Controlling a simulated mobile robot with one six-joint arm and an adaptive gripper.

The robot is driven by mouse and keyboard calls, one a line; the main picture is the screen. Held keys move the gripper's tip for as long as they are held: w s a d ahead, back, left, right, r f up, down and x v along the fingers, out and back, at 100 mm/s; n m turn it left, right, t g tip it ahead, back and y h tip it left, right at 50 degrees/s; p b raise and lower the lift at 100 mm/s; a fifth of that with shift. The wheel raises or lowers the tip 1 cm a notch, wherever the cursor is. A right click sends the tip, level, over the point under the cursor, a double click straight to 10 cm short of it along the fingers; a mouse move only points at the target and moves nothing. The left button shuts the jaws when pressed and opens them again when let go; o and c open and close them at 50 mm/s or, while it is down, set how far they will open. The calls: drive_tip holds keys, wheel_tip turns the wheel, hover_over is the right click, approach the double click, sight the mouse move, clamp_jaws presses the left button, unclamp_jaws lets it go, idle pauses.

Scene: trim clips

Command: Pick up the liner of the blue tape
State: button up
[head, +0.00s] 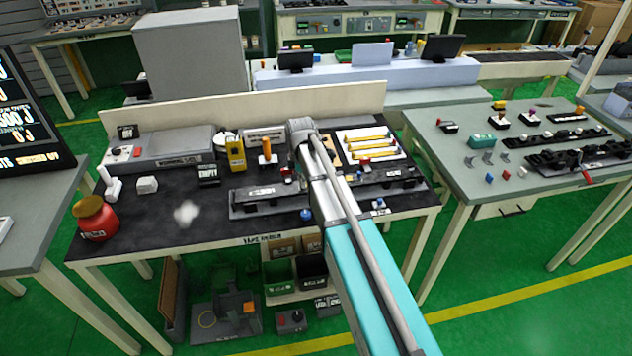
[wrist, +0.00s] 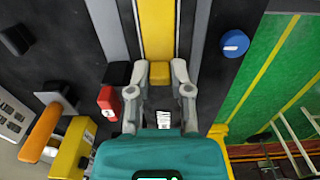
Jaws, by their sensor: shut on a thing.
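In the wrist view, my gripper (wrist: 165,72) is centred over a long dark strip, with its two grey fingers pointing down the strip. It is shut on a small yellow piece (wrist: 179,71) between the fingertips, which I take to be the liner. A wider yellow band (wrist: 158,30) runs along the strip just beyond the fingertips; whether the piece joins it is unclear. No blue tape shows clearly around the fingers. In the head view, my own arm hides the gripper and what it holds.
A blue round knob (wrist: 235,43) lies to the right of the strip and a red block (wrist: 108,98) beside the left finger. An orange-handled tool (head: 265,150) and a yellow device (head: 236,154) stand behind the strip. A red jar (head: 95,219) is at the table's left.

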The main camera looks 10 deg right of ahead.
drive_tip(key=shift+r, duration=0.15)
wheel_tip(320, 180, up, 3)
drive_tip(key=p, duration=0.2)
drive_tip(key=shift+f+p, duration=0.2)
drive_tip(key=shift+p, duration=0.2)
drive_tip(key=s+d+r+p, duration=0.1)
drive_tip(key=s+r+p, duration=0.9)
drive_tip(key=s, duration=0.4)
drive_tip(key=shift+r, duration=0.2)
drive_tip(key=shift+r+p, duration=2.9)
drive_tip(key=shift+p, duration=0.2)
